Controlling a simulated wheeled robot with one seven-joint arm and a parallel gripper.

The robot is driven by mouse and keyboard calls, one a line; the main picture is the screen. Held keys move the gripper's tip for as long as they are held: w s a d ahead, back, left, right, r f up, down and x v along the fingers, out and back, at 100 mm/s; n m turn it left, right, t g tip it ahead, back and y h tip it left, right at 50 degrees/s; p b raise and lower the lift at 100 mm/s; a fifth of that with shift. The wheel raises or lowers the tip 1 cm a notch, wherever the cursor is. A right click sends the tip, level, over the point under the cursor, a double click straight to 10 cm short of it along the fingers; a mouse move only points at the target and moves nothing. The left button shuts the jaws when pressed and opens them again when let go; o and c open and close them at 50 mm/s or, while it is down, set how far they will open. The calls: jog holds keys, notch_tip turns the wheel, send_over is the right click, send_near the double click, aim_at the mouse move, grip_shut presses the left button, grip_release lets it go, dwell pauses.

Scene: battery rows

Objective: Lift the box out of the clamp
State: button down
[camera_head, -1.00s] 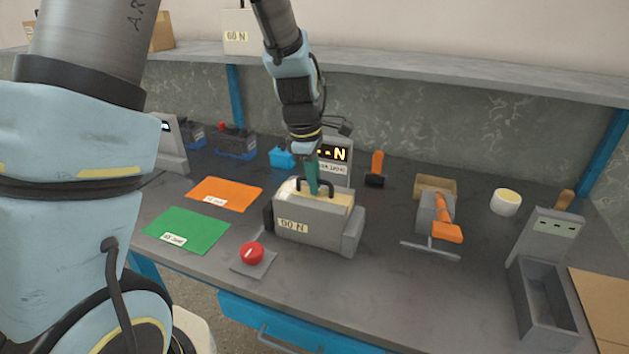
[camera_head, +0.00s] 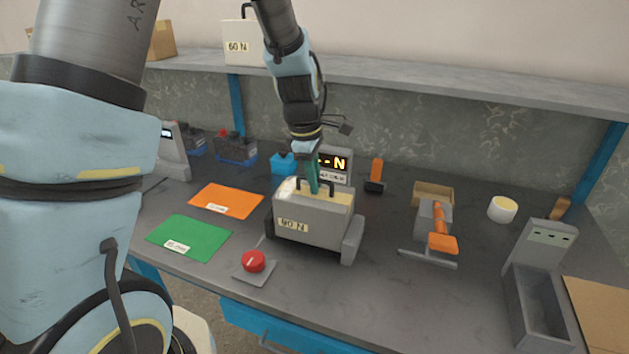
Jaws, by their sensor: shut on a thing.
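A grey box (camera_head: 322,228) with a pale top, a dark handle and a "90 N" label stands between the jaws of a grey clamp (camera_head: 354,241) in the middle of the bench. The clamp's right jaw shows beside the box; its left jaw is a dark edge. The box top stands clear above the jaws. My gripper (camera_head: 314,187) comes down from above, and its teal fingers are shut on the box's handle. The box looks upright. Whether its underside is clear of the clamp is hidden.
A red knob (camera_head: 253,261) sits in front of the clamp, left. Green (camera_head: 188,238) and orange (camera_head: 227,200) mats lie left. A display (camera_head: 335,165) stands behind. An orange-handled clamp (camera_head: 436,230) and a grey bin (camera_head: 540,305) stand right.

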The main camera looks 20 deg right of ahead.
jog(key=shift+r+p, duration=3)
jog(key=shift+r, duration=0.6)
jog(key=shift+w+d+r, duration=0.1)
